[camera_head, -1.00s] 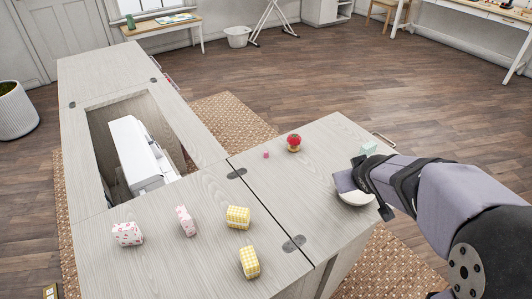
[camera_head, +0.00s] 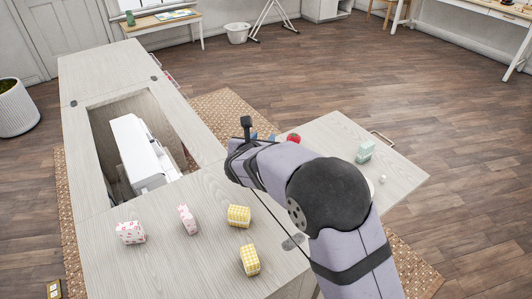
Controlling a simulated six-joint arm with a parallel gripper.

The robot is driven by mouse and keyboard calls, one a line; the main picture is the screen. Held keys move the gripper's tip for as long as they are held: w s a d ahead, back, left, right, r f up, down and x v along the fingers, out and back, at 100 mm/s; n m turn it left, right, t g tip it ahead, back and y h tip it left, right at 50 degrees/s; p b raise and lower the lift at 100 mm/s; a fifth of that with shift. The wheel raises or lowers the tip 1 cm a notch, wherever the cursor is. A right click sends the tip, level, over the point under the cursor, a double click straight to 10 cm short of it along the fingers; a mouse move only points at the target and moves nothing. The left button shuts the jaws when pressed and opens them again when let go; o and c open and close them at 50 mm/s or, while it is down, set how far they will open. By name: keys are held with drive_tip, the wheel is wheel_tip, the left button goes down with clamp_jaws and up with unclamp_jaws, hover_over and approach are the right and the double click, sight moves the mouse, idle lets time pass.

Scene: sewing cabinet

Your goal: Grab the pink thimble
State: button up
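The pink thimble is hidden in the current view behind my arm and gripper; the earlier view has it on the cabinet top, left of the red pincushion (camera_head: 294,138). My gripper (camera_head: 258,136) is over that part of the cabinet top (camera_head: 338,128). Only its back and small dark and bluish parts show. My arm hides its fingertips, so I cannot tell whether it is open or shut, or whether it touches the thimble.
A mint fabric block (camera_head: 365,151) and a small white object (camera_head: 382,179) are on the right leaf. My arm mostly covers a white dish (camera_head: 370,187). Yellow checked blocks (camera_head: 238,216) and pink-patterned blocks (camera_head: 187,219) lie front left. A sewing machine (camera_head: 138,153) sits in the cabinet opening.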

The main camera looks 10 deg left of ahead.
drive_tip(key=shift+d+f, duration=0.1)
drive_tip(key=shift+f, duration=1.85)
wheel_tip(320, 180, down, 3)
drive_tip(key=shift+f, duration=0.1)
drive_tip(key=shift+x, duration=1)
drive_tip(key=shift+w+f, duration=0.15)
drive_tip(key=shift+w, duration=0.3)
clamp_jaws()
